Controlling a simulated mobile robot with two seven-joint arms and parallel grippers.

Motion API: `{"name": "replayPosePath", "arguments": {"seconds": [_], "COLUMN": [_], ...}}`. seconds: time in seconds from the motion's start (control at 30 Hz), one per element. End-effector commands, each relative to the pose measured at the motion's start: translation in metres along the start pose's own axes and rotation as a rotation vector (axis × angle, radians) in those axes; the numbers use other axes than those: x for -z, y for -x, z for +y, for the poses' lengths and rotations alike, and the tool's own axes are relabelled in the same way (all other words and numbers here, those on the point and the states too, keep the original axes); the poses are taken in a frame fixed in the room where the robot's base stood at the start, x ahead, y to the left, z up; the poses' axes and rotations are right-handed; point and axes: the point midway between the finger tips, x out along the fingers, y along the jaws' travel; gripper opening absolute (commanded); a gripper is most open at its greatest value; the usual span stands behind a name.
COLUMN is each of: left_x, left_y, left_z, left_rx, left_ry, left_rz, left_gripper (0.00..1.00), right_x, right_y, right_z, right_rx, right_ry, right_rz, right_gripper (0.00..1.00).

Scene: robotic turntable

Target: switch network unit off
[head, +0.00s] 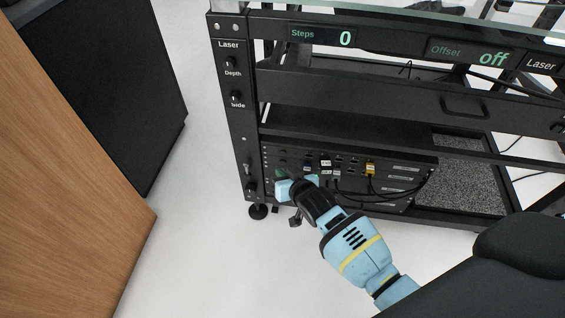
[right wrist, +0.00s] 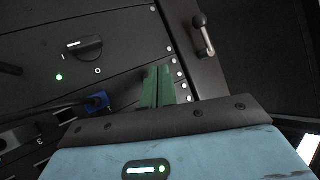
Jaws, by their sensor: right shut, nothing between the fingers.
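The network unit (head: 405,172) is a black panel with ports and cables on the rack's low shelf in the head view. In the right wrist view, its black rotary knob (right wrist: 86,48) has a white mark at its left end, nearer the I than the O label. A green light (right wrist: 58,77) glows below the knob. My right gripper (head: 283,174) is in front of the unit's left end, partly hiding it. In the right wrist view its green fingers (right wrist: 158,86) are together and empty, right of the knob and apart from it. My left gripper is not visible.
The rack's left post (head: 233,110) carries Laser knobs. A toggle-like lever (right wrist: 203,35) is right of the fingers in the right wrist view. Cables (head: 365,193) hang at the unit's front. A wooden cabinet (head: 65,190) stands left; the white floor between is clear.

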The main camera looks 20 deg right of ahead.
Motion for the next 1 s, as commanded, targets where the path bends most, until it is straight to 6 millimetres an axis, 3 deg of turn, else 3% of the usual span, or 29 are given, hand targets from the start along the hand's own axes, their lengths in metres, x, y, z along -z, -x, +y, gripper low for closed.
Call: {"name": "replayPosePath", "arguments": {"seconds": [1.0], "left_x": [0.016], "left_y": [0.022], "left_z": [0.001], "left_rx": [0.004], "left_ry": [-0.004], "left_rz": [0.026], "left_gripper": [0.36], "right_x": [-0.031], "right_y": [0.042], "right_z": [-0.030], "right_rx": [0.000], "right_ry": [0.000], "right_rz": [0.000], "right_gripper": [0.00]}}
